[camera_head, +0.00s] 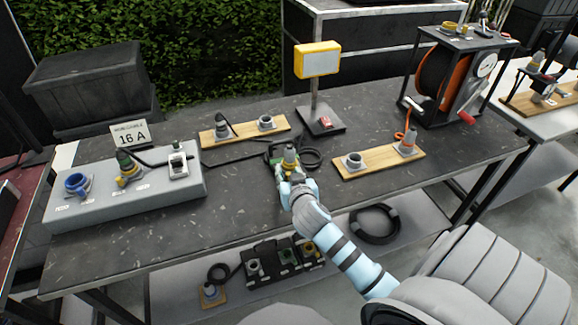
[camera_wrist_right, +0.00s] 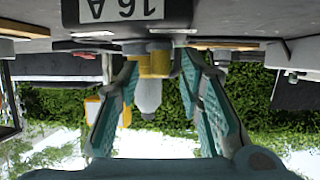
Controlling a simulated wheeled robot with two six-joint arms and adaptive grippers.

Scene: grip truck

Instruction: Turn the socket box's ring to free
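A socket with a yellow ring and a grey plug (camera_head: 290,157) stands at the middle of the dark table, right at my right gripper. My right gripper (camera_head: 282,168) reaches in from the lower right. In the right wrist view, which is upside down, its two teal fingers (camera_wrist_right: 160,100) stand apart, either side of the yellow ring (camera_wrist_right: 155,63) and the grey plug (camera_wrist_right: 148,95). I cannot tell whether a finger touches the ring. A dark box face with a 16 A label (camera_wrist_right: 122,12) is close by. The ring's exact turn cannot be read. My left gripper is not in view.
A grey panel (camera_head: 60,218) with several sockets stands at the left, a 16 A sign (camera_head: 130,136) behind it. The table's front is clear.

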